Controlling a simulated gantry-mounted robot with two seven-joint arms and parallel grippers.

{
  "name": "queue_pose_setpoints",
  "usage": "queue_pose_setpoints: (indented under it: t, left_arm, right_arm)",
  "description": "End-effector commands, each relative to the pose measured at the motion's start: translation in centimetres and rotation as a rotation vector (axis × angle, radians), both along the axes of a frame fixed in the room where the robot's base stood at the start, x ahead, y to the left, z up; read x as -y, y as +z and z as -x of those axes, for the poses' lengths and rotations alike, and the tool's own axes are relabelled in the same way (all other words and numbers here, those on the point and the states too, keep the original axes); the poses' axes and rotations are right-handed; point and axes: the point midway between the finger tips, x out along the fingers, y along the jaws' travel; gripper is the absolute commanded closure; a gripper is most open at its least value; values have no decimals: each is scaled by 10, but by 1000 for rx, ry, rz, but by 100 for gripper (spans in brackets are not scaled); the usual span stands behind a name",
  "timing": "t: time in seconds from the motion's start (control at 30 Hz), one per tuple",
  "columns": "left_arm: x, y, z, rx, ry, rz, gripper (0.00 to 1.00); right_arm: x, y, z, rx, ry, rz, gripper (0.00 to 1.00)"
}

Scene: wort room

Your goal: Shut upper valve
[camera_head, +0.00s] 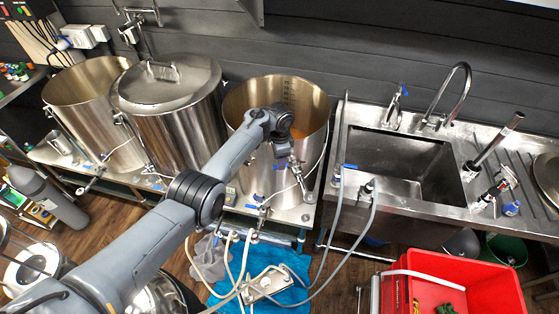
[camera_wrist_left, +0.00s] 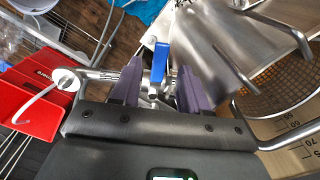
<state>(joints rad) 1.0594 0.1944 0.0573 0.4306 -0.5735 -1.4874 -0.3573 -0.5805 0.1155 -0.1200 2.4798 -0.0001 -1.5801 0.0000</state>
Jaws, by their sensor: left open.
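The upper valve, with a blue lever handle (camera_wrist_left: 160,60), shows in the left wrist view between my two purple fingers. In the head view a small blue handle (camera_head: 278,167) shows on the front of the open right-hand kettle (camera_head: 313,152). My left gripper (camera_wrist_left: 159,75) is open, with one finger on each side of the handle; I cannot tell whether either finger touches it. In the head view my left gripper (camera_head: 287,150) is in front of the right-hand kettle, beside the valve, and my wrist hides part of the kettle. My right gripper does not show.
A lidded kettle (camera_head: 180,118) and another open kettle (camera_head: 88,92) stand to the left. A steel sink (camera_head: 400,165) is on the right, with a red bin (camera_head: 450,285) below. Hoses (camera_head: 345,225) hang in front, and a blue cloth (camera_head: 283,285) lies on the floor.

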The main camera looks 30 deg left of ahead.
Motion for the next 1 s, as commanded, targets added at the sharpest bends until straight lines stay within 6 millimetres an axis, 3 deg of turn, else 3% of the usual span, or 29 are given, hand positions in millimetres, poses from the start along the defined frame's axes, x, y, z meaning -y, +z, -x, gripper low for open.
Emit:
queue_pose_setpoints:
  t: [0.2,0.5,1.0]
  left_arm:
    - [-1,40,0,3,0,-1,55]
    - [0,79,-1,2,-1,1,55]
    - [-1,89,0,1,0,-1,55]
  right_arm:
    - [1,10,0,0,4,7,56]
    - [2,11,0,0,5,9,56]
    - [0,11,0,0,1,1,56]
